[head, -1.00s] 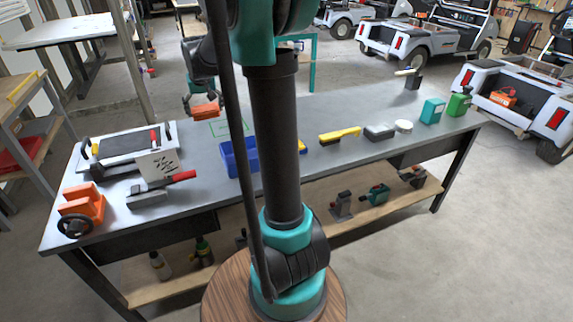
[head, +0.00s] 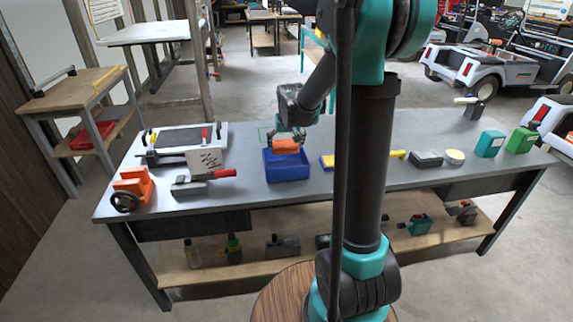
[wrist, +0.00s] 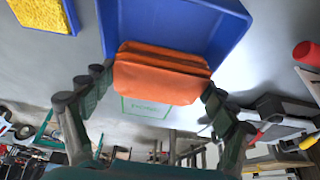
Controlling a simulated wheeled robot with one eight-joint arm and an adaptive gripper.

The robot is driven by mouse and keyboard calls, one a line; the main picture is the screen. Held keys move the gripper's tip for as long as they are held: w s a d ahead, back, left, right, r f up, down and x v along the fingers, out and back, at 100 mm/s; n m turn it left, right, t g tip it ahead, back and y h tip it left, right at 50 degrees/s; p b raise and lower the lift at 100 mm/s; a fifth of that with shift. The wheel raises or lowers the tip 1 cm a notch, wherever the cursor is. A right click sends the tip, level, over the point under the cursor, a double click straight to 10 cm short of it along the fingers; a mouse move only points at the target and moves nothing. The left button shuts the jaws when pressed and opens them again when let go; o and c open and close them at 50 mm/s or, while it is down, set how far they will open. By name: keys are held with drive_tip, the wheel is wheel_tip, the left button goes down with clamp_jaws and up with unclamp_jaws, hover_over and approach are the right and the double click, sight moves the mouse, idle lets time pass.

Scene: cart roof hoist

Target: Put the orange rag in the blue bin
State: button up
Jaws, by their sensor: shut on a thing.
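The orange rag (head: 286,146) is a folded cloth held in my gripper (head: 288,140), which is shut on it. In the wrist view the rag (wrist: 162,73) sits between the two fingers of my gripper (wrist: 155,92). The blue bin (head: 287,168) stands on the grey bench. In the head view the rag shows at the bin's back rim, above or just behind it. In the wrist view the rag overlaps the near edge of the blue bin (wrist: 232,10); part of the bin's inside is hidden behind it. I cannot tell the exact height between them.
On the bench (head: 250,198), a red-handled tool (head: 203,179) and an orange vise-like tool (head: 132,189) lie left of the bin. A yellow brush (head: 397,154), a grey box (head: 426,159) and teal and green containers (head: 490,144) stand right. A green outline (wrist: 145,107) marks the bench behind the bin.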

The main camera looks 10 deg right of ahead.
sight(287, 154)
wheel_tip(287, 154, down, 9)
drive_tip(key=shift+r, duration=0.15)
idle(0.5)
drive_tip(key=o, duration=1)
drive_tip(key=v, duration=1.2)
drive_tip(key=shift+s, duration=0.1)
drive_tip(key=s+d+f, duration=0.1)
drive_tip(key=s+f, duration=0.1)
drive_tip(key=s, duration=0.6)
drive_tip(key=s+d+f, duration=0.1)
drive_tip(key=s+f, duration=0.2)
drive_tip(key=s, duration=0.5)
drive_tip(key=s+d+f, duration=0.2)
drive_tip(key=s+f, duration=0.1)
drive_tip(key=s, duration=0.6)
drive_tip(key=shift+f, duration=0.15)
